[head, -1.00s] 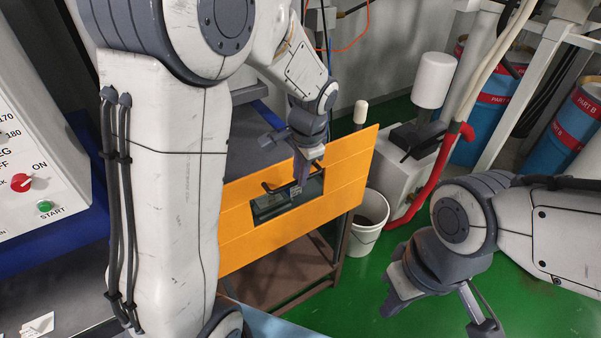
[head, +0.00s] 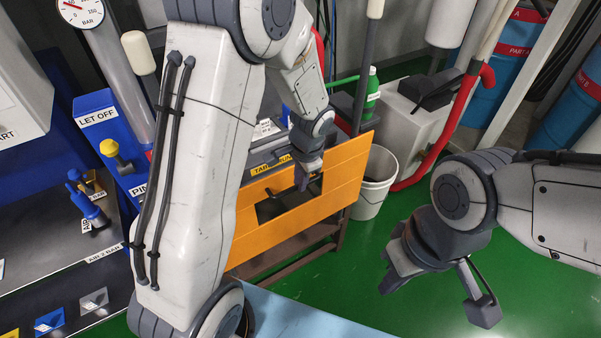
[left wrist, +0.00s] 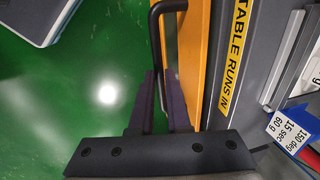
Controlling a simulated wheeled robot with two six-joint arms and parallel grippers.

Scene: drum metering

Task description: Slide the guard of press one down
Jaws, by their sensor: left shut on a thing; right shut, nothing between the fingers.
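The orange guard (head: 338,178) of the press stands upright on the near side of the press, with a dark window in it. A yellow label (head: 271,165) on the press shows just above its top edge. My left gripper (head: 302,182) is at the guard's front, shut on its black bar handle (left wrist: 157,40). In the left wrist view the fingers (left wrist: 160,95) lie around the handle; the exact contact is partly hidden. The guard edge (left wrist: 193,50) also shows there. My right gripper (head: 393,278) is shut and empty, over the floor at the right.
A white bucket (head: 376,183) stands right of the guard, near a red hose (head: 437,150). Blue drums (head: 505,65) stand behind. A pale blue surface (head: 290,318) lies at the bottom. At left is a panel with yellow and blue knobs. The green floor around the right gripper is clear.

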